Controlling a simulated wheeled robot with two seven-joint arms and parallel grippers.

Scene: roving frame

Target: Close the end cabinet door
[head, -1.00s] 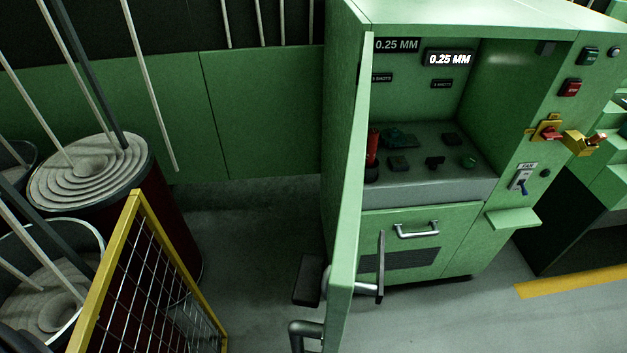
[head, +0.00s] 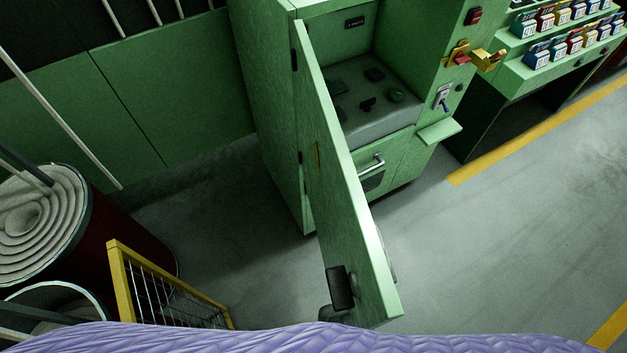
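The green end cabinet door (head: 342,180) stands open. It is hinged at the left front edge of the green cabinet (head: 270,110) and swings out toward me. Its outer face is turned to the left, with a dark block (head: 340,288) near its free end. A grey curved part shows just below that block, mostly cut off. Behind the door, the cabinet's recess (head: 370,95) shows a panel with dark knobs and a green button. The door hides part of the recess and the lower drawer front. Neither of my grippers is in view.
A yellow-framed mesh barrier (head: 165,285) and drums with coiled grey material (head: 40,220) stand at left. A purple quilted surface (head: 300,338) crosses the bottom edge. A rack of small boxes (head: 560,35) is at upper right. Floor right of the door is clear.

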